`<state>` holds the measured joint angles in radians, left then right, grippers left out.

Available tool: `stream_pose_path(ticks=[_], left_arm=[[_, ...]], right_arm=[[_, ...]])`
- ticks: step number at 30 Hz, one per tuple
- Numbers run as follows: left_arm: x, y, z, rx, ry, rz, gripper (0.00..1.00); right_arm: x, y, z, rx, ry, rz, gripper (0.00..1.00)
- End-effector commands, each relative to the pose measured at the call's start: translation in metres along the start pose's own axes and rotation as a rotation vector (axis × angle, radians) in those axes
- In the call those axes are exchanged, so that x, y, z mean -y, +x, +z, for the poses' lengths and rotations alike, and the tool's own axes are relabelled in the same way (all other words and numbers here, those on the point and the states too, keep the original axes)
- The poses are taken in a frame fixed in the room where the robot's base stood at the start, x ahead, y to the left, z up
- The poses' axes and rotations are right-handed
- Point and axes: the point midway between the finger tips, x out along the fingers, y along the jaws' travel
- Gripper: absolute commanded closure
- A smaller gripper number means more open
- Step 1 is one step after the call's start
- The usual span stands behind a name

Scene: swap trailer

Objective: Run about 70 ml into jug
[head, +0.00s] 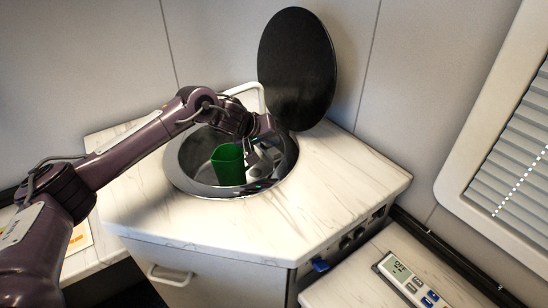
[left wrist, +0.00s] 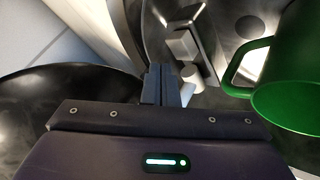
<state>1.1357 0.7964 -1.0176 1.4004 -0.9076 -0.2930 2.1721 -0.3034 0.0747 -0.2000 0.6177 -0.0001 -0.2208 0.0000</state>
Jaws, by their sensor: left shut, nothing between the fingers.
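The green jug (head: 228,165) stands upright in the round metal sink (head: 190,183); its inside cannot be seen. In the left wrist view the jug (left wrist: 290,85) is at the right, its handle towards the middle. My left gripper (head: 250,155) reaches down into the sink beside the jug. In the left wrist view its fingers (left wrist: 158,85) are shut and empty, close to a grey tap fitting (left wrist: 183,47). I cannot tell whether they touch it. No water stream is visible. My right gripper is not in view.
A black round lid (head: 298,68) stands raised behind the sink. The pale marble-look counter (head: 345,175) is clear around it. A small device with a display and buttons (head: 408,280) lies at lower right; its digits are hard to read. A blinded window (head: 515,150) is at right.

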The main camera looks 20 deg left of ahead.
Motion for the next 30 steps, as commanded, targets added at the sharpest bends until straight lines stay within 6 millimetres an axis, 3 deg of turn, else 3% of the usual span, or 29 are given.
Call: stream_pose_path(ticks=[30], left_arm=[[0.0032,0.0047,0.0030,-0.002,0.000,0.001,1.00]], right_arm=[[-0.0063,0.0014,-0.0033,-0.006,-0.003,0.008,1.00]])
